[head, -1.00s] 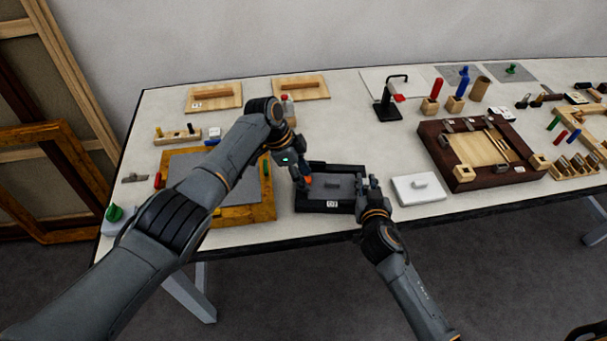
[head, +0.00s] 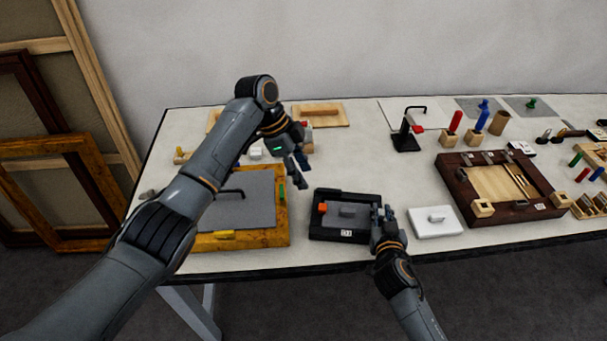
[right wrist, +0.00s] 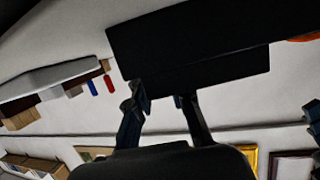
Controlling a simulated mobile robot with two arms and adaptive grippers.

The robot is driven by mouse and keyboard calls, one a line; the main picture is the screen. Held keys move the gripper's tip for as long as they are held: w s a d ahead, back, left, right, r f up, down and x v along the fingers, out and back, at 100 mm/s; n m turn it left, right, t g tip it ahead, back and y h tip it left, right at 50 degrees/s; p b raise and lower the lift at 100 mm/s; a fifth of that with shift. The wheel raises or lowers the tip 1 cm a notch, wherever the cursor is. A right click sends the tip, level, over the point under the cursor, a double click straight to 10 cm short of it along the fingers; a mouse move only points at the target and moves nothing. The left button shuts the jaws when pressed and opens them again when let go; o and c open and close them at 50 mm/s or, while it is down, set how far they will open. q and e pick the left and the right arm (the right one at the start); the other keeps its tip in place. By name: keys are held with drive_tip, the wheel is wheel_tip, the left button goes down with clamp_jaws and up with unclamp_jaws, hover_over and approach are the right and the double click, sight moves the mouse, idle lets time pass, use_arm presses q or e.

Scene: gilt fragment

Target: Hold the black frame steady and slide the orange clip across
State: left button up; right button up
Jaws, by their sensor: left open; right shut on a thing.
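The black frame (head: 335,194) lies flat near the table's front edge in the head view, with a grey panel and a grey handle inside. The orange clip (head: 322,208) sits at the frame's left side. My left gripper (head: 301,172) is open and empty, above and behind the frame's left corner, apart from the clip. My right gripper (head: 382,213) is shut on the frame's right edge. In the right wrist view the frame (right wrist: 190,45) shows as a large dark shape just beyond the fingers (right wrist: 163,100); the exact contact is hard to see.
A gilt frame (head: 283,222) with a grey panel lies to the left, partly under my left arm. A white block with a handle (head: 436,230) sits close to the right of my right gripper. A dark wooden frame (head: 460,196) lies further right. Bare table shows behind the black frame.

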drive_tip(key=o, duration=0.9)
drive_tip(key=shift+o, duration=0.2)
drive_tip(key=shift+s, duration=0.1)
